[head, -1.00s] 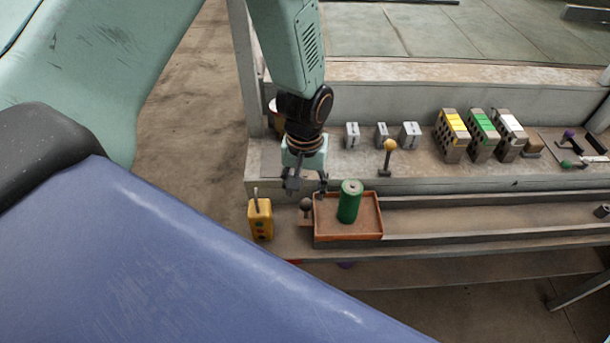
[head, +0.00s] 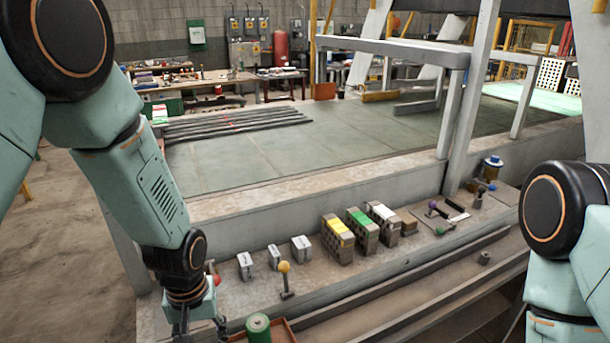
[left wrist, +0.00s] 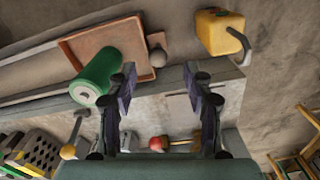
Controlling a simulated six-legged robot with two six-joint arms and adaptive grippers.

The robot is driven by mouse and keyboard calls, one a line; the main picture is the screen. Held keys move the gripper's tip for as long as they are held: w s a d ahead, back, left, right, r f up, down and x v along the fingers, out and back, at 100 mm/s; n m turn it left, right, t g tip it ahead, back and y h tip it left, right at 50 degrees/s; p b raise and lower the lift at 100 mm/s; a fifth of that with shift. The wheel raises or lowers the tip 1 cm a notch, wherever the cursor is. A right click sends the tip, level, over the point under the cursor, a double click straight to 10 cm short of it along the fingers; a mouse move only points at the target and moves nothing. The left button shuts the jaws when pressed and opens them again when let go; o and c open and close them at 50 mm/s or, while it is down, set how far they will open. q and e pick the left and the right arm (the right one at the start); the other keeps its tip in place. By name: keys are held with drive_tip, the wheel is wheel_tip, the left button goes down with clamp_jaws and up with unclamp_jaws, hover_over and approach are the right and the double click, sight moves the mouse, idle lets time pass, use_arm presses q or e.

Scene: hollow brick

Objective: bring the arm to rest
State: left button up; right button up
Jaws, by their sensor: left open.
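My left arm comes in from the left in the head view. Its gripper (head: 202,332) hangs at the bottom edge, over the bench ledge and left of the green cylinder (head: 258,328); its fingertips are partly cut off there. In the left wrist view the two fingers of the left gripper (left wrist: 160,78) are spread apart with nothing between them. The green cylinder (left wrist: 96,78) lies beside the left finger in that view, on the brown tray (left wrist: 75,45). My right arm (head: 565,285) shows at the right edge of the head view, its gripper out of frame.
Behind the gripper stand small grey blocks (head: 274,257), a yellow-knobbed lever (head: 285,278) and hollow bricks with yellow (head: 338,238), green and white tops. A red ball (left wrist: 158,143) and a yellow box (left wrist: 220,32) are near the gripper. Open floor (head: 85,260) lies at left.

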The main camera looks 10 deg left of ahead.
use_arm(q)
drive_tip(key=s+f+m, duration=0.2)
drive_tip(key=s+f, duration=0.4)
drive_tip(key=s, duration=0.6)
drive_tip(key=s+f+m, duration=0.1)
drive_tip(key=s+f, duration=0.5)
drive_tip(key=s, duration=0.7)
wheel_tip(320, 180, down, 18)
drive_tip(key=w+b, duration=0.1)
drive_tip(key=b, duration=1.7)
drive_tip(key=shift+w+d, duration=0.15)
drive_tip(key=shift+d, duration=0.1)
use_arm(e)
wheel_tip(320, 180, down, 18)
drive_tip(key=shift+f, duration=0.15)
use_arm(q)
drive_tip(key=shift+c, duration=1.4)
use_arm(e)
drive_tip(key=shift+c, duration=1.4)
use_arm(q)
drive_tip(key=shift+a, duration=0.1)
use_arm(e)
drive_tip(key=shift+s+a, duration=0.1)
drive_tip(key=shift+s, duration=0.05)
